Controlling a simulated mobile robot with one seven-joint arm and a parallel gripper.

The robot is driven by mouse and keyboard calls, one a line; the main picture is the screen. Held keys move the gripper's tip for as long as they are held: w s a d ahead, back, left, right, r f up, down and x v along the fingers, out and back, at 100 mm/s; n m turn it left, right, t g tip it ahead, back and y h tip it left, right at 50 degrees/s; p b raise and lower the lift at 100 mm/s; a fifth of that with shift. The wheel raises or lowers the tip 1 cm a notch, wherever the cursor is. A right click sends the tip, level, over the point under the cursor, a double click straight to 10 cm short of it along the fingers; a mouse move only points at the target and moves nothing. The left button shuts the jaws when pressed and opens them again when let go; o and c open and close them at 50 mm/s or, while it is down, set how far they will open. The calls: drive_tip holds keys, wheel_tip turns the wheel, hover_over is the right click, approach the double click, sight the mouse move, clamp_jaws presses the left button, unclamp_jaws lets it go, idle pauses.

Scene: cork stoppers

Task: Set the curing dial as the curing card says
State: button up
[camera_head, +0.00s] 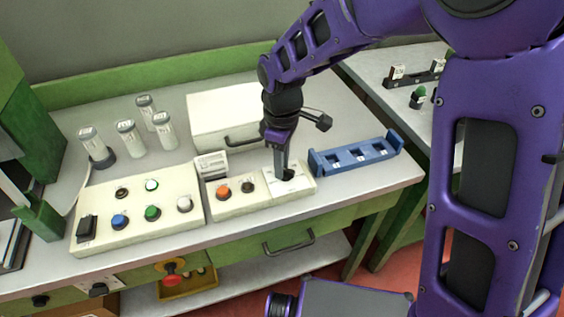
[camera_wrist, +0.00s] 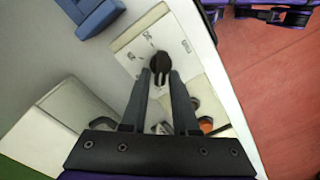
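The curing dial is a black knob (camera_wrist: 160,61) on a pale panel (camera_wrist: 141,40) with small marks around it. In the head view the dial (camera_head: 288,175) sits at the right end of the low cream control box (camera_head: 243,204). My gripper (camera_wrist: 160,76) points down at the dial, its two fingers apart with the knob between or just beyond their tips. I cannot tell whether they touch it. In the head view my gripper (camera_head: 281,164) partly hides the dial. A small white card with dark lines (camera_head: 211,165) stands behind the box, perhaps the curing card; its text is too small to read.
Left of the dial are an orange button (camera_head: 223,191) and a dark knob (camera_head: 248,186). A larger button box (camera_head: 138,214) stands farther left. A blue slotted rack (camera_head: 356,156) is close on the right. A cream case (camera_head: 226,118) and several capped vials (camera_head: 126,138) stand behind.

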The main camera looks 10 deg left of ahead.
drive_tip(key=shift+o, duration=1.1)
drive_tip(key=shift+r, duration=0.15)
wheel_tip(320, 180, up, 17)
drive_tip(key=p, duration=0.2)
